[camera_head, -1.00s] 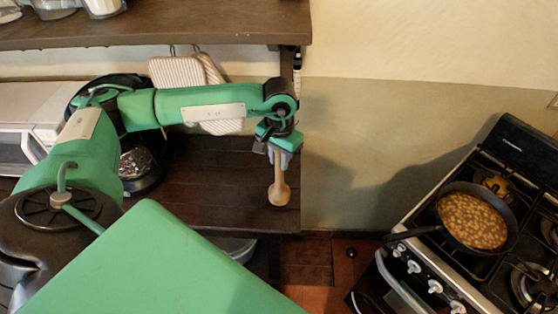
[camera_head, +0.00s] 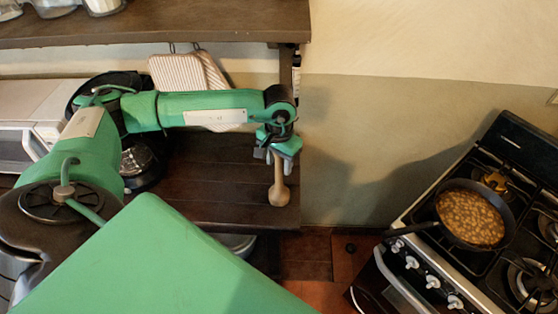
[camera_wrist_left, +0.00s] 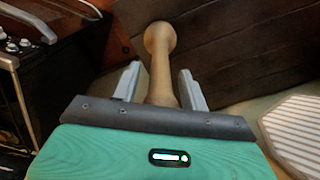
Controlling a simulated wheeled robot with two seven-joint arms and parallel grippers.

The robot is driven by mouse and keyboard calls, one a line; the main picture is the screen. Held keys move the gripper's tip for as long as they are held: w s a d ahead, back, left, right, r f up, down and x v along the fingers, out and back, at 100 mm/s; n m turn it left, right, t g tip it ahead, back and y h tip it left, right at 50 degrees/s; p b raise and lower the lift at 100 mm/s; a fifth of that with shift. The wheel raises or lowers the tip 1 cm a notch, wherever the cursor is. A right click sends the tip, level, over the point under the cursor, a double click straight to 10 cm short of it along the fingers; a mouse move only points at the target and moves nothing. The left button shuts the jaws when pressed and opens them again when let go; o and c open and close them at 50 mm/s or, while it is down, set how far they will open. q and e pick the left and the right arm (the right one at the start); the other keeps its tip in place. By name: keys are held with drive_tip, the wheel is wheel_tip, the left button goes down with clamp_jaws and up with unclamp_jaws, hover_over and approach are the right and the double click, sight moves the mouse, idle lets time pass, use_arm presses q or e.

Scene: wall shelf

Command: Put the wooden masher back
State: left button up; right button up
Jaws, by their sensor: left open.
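The wooden masher (camera_head: 279,190) stands upright at the right end of the dark wooden counter (camera_head: 215,190), with its rounded end down. My left gripper (camera_head: 280,158) is above it, pointing down and open, its fingers on either side of the masher's upper part. In the left wrist view the masher (camera_wrist_left: 160,75) lies between the two spread grey fingers of my left gripper (camera_wrist_left: 160,85), with a gap visible on each side. The masher's top end is hidden by the gripper. My right gripper is not in view.
A stove with a black pan of beans (camera_head: 470,218) stands at the right. Striped cloths or pot holders (camera_head: 178,75) hang under the upper shelf (camera_head: 160,25). A white microwave-like appliance (camera_head: 30,105) and a dark appliance are at the left. The counter's middle is clear.

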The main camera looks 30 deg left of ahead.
use_arm(q)
drive_tip(key=shift+r, duration=0.25)
wheel_tip(320, 180, up, 11)
drive_tip(key=b, duration=0.4)
drive_tip(key=shift+f+b, duration=0.15)
drive_tip(key=shift+b, duration=0.2)
drive_tip(key=shift+r, duration=0.5)
